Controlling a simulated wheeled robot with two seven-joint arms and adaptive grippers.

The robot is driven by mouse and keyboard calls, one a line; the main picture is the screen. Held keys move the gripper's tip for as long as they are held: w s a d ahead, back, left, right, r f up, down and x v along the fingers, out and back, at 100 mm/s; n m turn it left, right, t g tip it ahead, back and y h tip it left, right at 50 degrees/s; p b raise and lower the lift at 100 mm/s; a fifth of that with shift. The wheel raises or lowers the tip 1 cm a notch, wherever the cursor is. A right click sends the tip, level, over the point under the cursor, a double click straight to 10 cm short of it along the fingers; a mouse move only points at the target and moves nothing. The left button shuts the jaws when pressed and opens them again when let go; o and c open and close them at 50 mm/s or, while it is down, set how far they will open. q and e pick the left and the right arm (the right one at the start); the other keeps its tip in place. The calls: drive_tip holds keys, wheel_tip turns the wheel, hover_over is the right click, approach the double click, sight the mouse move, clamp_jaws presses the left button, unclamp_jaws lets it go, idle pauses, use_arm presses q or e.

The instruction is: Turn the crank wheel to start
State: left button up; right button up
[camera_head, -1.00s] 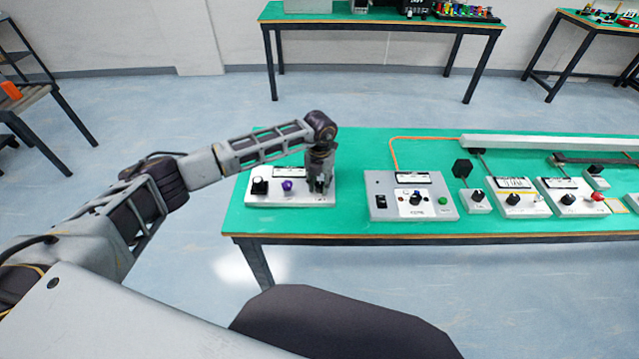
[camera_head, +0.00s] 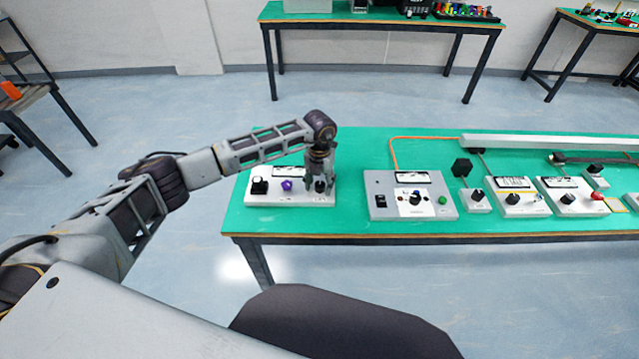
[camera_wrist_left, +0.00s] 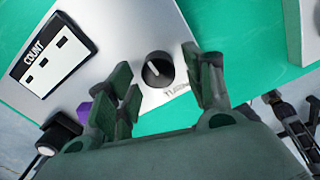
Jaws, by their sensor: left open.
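A white control panel (camera_head: 262,200) stands at the left end of the green table. On it are a black control (camera_head: 260,186) at left, a purple knob (camera_head: 287,186) in the middle and a dark round knob (camera_head: 320,187) at right. My left gripper (camera_head: 319,184) is open and points down over the dark knob. In the left wrist view the dark knob (camera_wrist_left: 157,70), with a white pointer line, shows in the gap between the open fingers. I cannot tell whether they touch it. The crank wheel cannot be picked out for certain. My right gripper is out of view.
A second panel (camera_head: 380,212) with a black switch, a knob and a green button stands to the right. Further right are several small knob boxes and a long light bar (camera_head: 540,143). The green table top (camera_head: 350,160) is bare between the two panels.

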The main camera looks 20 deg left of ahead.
sight(320, 185)
use_arm(q)
wheel_tip(320, 185, up, 12)
idle(0.8)
idle(0.5)
